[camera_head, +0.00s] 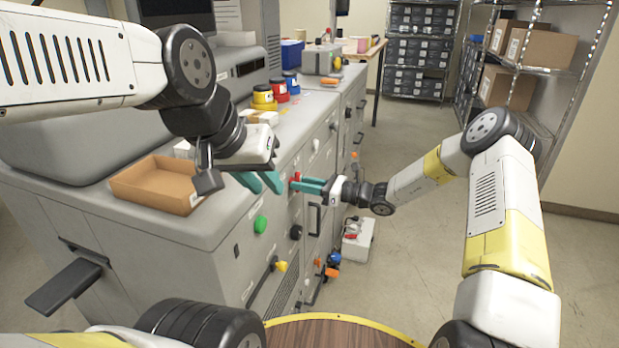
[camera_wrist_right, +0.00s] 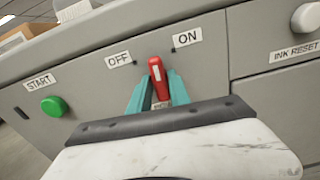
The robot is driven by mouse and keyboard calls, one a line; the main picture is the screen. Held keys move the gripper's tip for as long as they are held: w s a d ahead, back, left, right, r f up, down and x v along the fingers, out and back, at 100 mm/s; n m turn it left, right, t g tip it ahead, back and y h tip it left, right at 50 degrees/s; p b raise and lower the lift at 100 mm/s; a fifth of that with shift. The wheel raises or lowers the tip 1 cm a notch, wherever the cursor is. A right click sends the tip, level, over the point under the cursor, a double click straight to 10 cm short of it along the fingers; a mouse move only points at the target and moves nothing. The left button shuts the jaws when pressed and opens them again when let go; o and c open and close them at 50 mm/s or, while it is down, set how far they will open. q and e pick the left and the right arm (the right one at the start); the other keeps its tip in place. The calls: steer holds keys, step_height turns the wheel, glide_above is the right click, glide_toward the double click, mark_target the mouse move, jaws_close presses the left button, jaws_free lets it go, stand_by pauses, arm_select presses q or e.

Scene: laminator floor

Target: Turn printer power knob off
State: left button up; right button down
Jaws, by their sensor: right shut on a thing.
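The red power knob (camera_wrist_right: 156,76) is on the printer's grey front panel, between the OFF label (camera_wrist_right: 118,59) on its left and the ON label (camera_wrist_right: 187,38) on its right. Its top tilts slightly left in the right wrist view. In the head view the red knob (camera_head: 297,177) shows at my right gripper (camera_head: 300,185). The teal fingers of my right gripper sit on both sides of the knob and are shut on it. My left gripper (camera_head: 262,182) has teal fingers with a gap between them. It hangs above the printer's edge, empty, left of the knob.
A green START button (camera_wrist_right: 54,106) sits left of the knob. An INK RESET label (camera_wrist_right: 294,51) is on the right panel. A cardboard tray (camera_head: 150,190) and ink jars (camera_head: 264,96) stand on the printer top. A white box (camera_head: 358,240) is on the floor. The aisle at right is clear.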

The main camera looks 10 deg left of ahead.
steer(key=shift+w+n, duration=0.1)
steer(key=shift+n, duration=4.8)
steer(key=c, duration=1.2)
jaws_free()
steer(key=s+d, duration=0.1)
steer(key=d, duration=0.6)
steer(key=shift+s+d, duration=0.25)
steer(key=shift+d, duration=0.15)
